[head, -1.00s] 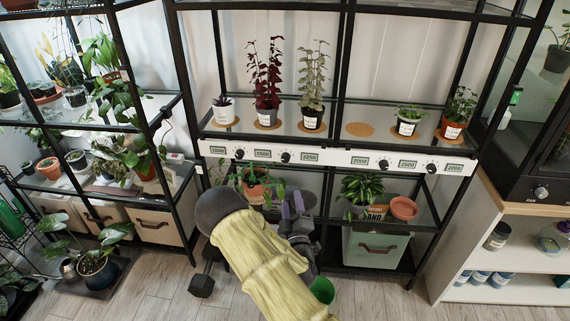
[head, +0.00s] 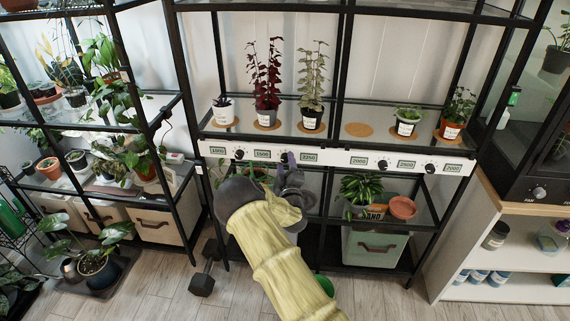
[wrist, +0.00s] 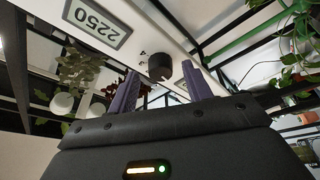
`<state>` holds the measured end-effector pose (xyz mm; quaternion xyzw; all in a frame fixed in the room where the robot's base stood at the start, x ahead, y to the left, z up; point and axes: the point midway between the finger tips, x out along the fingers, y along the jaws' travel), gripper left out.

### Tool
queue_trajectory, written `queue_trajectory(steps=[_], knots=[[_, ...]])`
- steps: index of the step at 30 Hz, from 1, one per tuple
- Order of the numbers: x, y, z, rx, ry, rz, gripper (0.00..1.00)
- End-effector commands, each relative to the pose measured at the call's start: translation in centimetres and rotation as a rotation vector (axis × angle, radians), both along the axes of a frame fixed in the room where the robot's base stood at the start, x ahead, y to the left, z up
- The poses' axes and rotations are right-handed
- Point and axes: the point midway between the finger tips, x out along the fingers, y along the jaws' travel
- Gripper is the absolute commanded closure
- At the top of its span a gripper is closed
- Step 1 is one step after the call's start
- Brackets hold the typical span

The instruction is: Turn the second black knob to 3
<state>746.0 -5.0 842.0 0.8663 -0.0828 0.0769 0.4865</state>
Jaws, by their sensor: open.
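The second black knob (wrist: 160,66) sits on the white control strip (head: 335,159), between two number displays. In the wrist view it stands between the purple fingertips of my gripper (wrist: 159,80), with clear space on both sides. My gripper is open and holds nothing. The display (wrist: 97,22) beside the knob reads 2250.
The first knob (head: 239,154) is left of my gripper; two more, (head: 383,164) and (head: 430,168), are to the right. Potted plants, such as the dark red one (head: 266,80), stand on the glass shelf above. A leafy plant (head: 360,190) and a terracotta pot (head: 402,207) are on the shelf below.

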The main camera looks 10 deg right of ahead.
Motion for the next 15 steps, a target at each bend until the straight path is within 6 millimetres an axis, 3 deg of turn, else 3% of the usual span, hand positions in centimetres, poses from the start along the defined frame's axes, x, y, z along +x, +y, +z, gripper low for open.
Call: queue_trajectory(steps=[11, 15], knots=[[0.65, 0.24, 0.14, 0.0, 0.0, 0.004, 0.5], [0.64, 0.16, 0.12, 0.0, 0.001, 0.003, 0.76]])
